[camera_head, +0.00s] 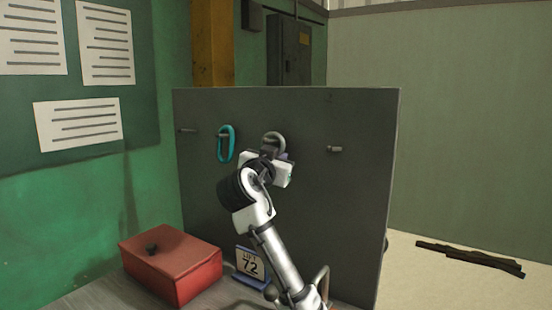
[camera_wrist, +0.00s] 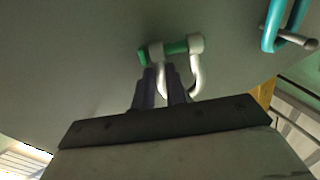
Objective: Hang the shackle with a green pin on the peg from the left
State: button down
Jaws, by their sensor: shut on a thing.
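The grey shackle with a green pin (camera_wrist: 177,47) is at the fingertips of my gripper (camera_wrist: 161,80). In the wrist view one leg of its bow is between the fingers and the other leg is free to their right. In the head view its curved bow (camera_head: 273,137) shows above my gripper (camera_head: 272,155), in front of the dark panel. I cannot tell whether a peg passes through it. Pegs show at the panel's left (camera_head: 187,130) and right (camera_head: 335,149). A teal link (camera_head: 226,145) hangs on another peg, and also shows in the wrist view (camera_wrist: 271,28).
The grey panel (camera_head: 350,220) stands upright behind my arm. A red box (camera_head: 170,262) and a sign reading 72 (camera_head: 250,262) are on the bench below. Dark bars (camera_head: 470,258) lie on the floor at right. The panel around the right peg is clear.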

dwell(0.4)
jog(key=c, duration=1.3)
grip_release()
jog(key=shift+c, duration=0.2)
jog(key=shift+s, duration=0.15)
